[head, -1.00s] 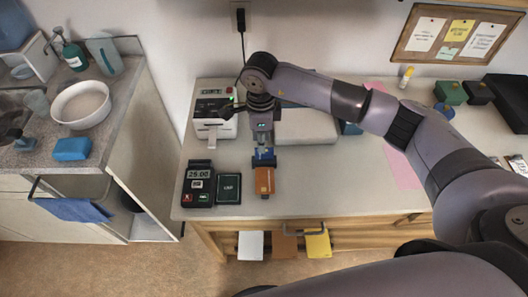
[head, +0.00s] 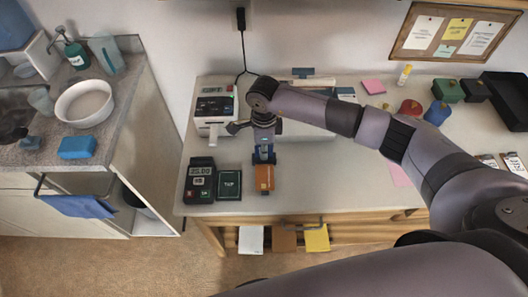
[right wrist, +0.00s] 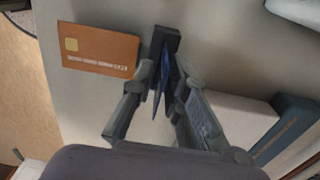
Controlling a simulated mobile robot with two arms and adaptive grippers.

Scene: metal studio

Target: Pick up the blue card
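The blue card (right wrist: 160,86) stands edge-on in a small dark holder (right wrist: 166,40) in the right wrist view. My right gripper (right wrist: 165,78) is low around it, one finger on each side of the card, and looks partly open. I cannot see firm contact. In the head view the right gripper (head: 264,150) points down at the counter, and its front finger covers the middle of the blue card (head: 271,157). An orange card (head: 265,178) lies just in front; it also shows in the right wrist view (right wrist: 100,51). My left gripper is not in view.
A card terminal (head: 200,180) and a dark pad (head: 229,185) lie left of the orange card. A receipt printer (head: 215,108) stands behind them. A pale box (head: 310,125) is close on the right. Counter (head: 340,180) to the right front is clear.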

